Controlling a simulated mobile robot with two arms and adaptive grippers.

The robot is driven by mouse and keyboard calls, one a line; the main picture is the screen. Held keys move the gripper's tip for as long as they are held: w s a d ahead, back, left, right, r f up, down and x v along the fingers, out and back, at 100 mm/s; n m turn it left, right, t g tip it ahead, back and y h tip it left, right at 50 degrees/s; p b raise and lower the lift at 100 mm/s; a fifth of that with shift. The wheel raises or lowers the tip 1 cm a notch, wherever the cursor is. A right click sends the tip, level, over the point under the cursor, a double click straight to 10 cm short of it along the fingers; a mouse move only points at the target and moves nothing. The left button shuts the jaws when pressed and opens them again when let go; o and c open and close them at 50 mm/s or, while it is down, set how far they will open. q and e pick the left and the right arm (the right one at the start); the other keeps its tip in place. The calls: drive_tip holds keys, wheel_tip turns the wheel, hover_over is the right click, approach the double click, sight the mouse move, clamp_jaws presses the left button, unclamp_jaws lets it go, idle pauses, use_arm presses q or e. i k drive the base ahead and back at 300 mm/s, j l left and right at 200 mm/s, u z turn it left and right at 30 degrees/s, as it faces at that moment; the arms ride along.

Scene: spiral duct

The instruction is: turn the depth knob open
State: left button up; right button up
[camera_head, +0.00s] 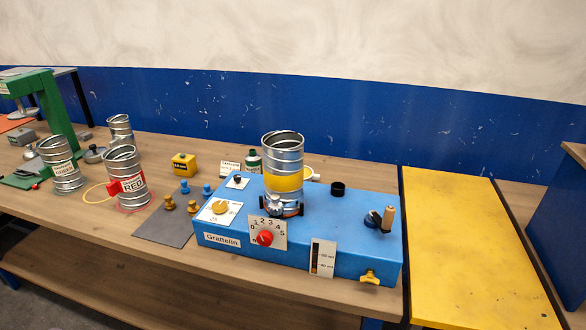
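A blue machine (350,222) labelled "Grattelin" stands on the wooden bench. On its front is a red knob (265,238) at the middle of a white dial plate numbered around the knob; its exact pointing is too small to tell. A yellow wing knob (369,277) sits at the front right corner. A white gauge plate (322,256) with a dark and orange bar is between them. No knob carries a readable "depth" label. A spiral metal duct (283,160) with a yellow band stands upright on the machine. Neither of my grippers is in view.
Metal ducts, one marked RED (126,178), stand at left near a green press (50,120). A crank handle (380,219) rises from the machine's right. A yellow panel (475,250) lies to its right.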

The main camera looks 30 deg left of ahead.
sight(265, 238)
drive_tip(key=u, duration=0.35)
drive_tip(key=j+u, duration=0.15)
drive_tip(key=u, duration=0.2)
drive_tip(key=j+u, duration=0.1)
drive_tip(key=u, duration=0.25)
